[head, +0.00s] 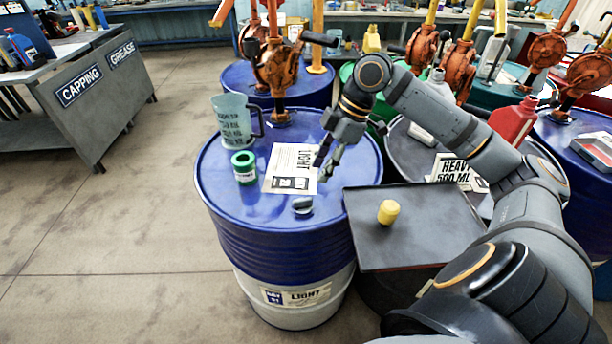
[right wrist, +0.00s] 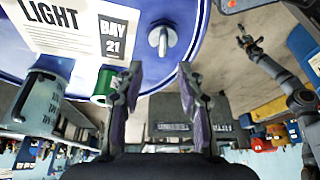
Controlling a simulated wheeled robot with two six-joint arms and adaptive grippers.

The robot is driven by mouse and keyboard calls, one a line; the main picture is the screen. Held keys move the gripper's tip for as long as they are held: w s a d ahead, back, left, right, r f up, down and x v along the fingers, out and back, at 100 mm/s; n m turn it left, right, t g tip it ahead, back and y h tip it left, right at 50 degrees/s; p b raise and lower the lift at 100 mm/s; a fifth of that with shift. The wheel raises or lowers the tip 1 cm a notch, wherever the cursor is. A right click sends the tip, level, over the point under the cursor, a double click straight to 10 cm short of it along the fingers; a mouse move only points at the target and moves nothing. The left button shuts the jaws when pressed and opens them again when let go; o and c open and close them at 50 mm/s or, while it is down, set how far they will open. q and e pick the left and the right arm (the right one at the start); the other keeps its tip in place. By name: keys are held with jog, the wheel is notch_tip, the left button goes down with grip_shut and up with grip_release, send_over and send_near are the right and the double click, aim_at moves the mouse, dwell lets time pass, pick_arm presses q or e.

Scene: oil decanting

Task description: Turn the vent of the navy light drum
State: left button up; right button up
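The navy light drum (head: 240,222) stands upright in the middle of the head view, with a LIGHT label on its pale lower band. Its vent (head: 302,205) is a small grey knob with a raised grip, near the front edge of the lid. It also shows in the right wrist view (right wrist: 162,40), ahead of and between my fingertips. My right gripper (head: 328,168) is open and empty above the lid, pointing down, apart from the vent. My left gripper (right wrist: 248,40) shows small in the right wrist view, its fingers apart and empty; the head view does not show it.
A dark tray (head: 420,245) with a yellow cap (head: 388,212) sits right of the drum. An orange pump (head: 278,70) rises behind. Floor at left is clear.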

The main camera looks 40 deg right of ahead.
aim_at(304, 199)
jog(key=x, duration=0.7)
jog(key=shift+s+a+r, duration=0.15)
jog(key=shift+s+a, duration=0.05)
jog(key=shift+a, duration=0.05)
jog(key=x, duration=0.2)
jog(key=shift+a+f, duration=0.2)
jog(key=shift+f, duration=0.3)
jog(key=shift+c, duration=0.6)
pick_arm(q)
jog(key=shift+s+a, duration=0.25)
jog(key=shift+s, duration=0.3)
jog(key=shift+s+a, duration=0.2)
jog(key=shift+s, duration=0.3)
pick_arm(e)
grip_shut()
